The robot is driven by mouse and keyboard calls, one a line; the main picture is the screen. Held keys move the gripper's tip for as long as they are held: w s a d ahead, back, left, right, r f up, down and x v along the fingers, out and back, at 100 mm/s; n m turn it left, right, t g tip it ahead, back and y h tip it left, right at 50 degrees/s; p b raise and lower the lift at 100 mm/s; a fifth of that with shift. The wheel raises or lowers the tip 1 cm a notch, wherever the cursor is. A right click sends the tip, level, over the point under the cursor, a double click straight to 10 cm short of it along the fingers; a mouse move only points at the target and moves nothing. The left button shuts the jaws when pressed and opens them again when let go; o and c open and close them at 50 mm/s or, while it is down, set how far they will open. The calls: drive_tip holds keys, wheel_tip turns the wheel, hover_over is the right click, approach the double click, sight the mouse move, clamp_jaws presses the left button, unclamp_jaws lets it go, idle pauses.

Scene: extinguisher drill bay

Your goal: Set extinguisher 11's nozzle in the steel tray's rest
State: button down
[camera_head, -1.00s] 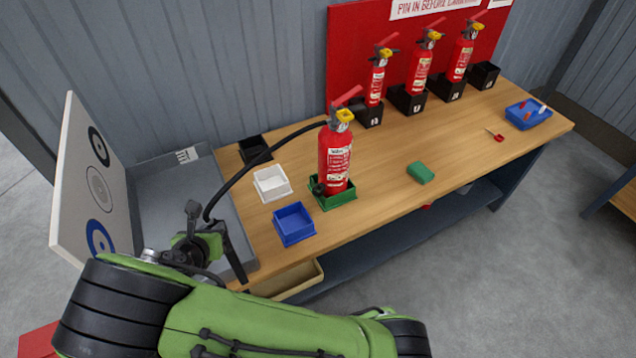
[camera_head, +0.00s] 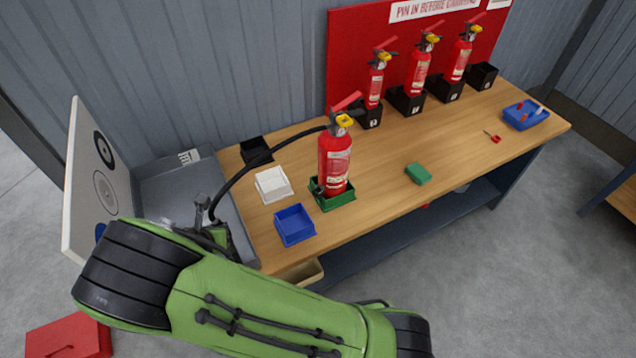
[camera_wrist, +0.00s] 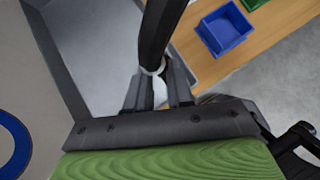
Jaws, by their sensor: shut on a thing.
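A red extinguisher (camera_head: 335,160) stands upright in a green holder (camera_head: 338,201) on the bench; its number is too small to read. Its black hose (camera_head: 250,165) arches left and down to my gripper (camera_head: 210,228). In the wrist view my gripper (camera_wrist: 158,90) is shut on the black nozzle end (camera_wrist: 158,35), by a pale ring. The grey steel tray (camera_head: 178,190) lies at the bench's left end, and my gripper is over its near right part. The tray also shows in the wrist view (camera_wrist: 100,40). I cannot make out the rest; my arm hides the tray's near part.
A target board (camera_head: 98,180) stands along the tray's left side. Blue (camera_head: 294,225), white (camera_head: 272,184) and black (camera_head: 254,149) bins sit between tray and extinguisher. A green block (camera_head: 418,174) lies to the right. Three more extinguishers (camera_head: 418,72) stand at the back.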

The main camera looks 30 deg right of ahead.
drive_tip(key=shift+s+f+g+y+p, duration=0.15)
drive_tip(key=shift+g+y+p, duration=0.15)
drive_tip(key=shift+g+p, duration=0.5)
drive_tip(key=shift+f+g+y+p, duration=0.15)
drive_tip(key=shift+g+y+p, duration=0.2)
drive_tip(key=shift+p, duration=0.7)
drive_tip(key=shift+a+f+g, duration=0.1)
drive_tip(key=shift+g, duration=0.15)
drive_tip(key=shift+p, duration=0.45)
drive_tip(key=shift+w+d+r, duration=0.15)
drive_tip(key=shift+w+d, duration=0.15)
drive_tip(key=shift+d, duration=0.25)
drive_tip(key=shift+w+d+r, duration=0.1)
drive_tip(key=shift+w+d, duration=0.2)
drive_tip(key=shift+d, duration=0.2)
idle(1.7)
drive_tip(key=c, duration=1.2)
unclamp_jaws()
drive_tip(key=shift+c, duration=0.2)
drive_tip(key=o, duration=0.3)
drive_tip(key=shift+w, duration=0.25)
drive_tip(key=shift+a, duration=0.1)
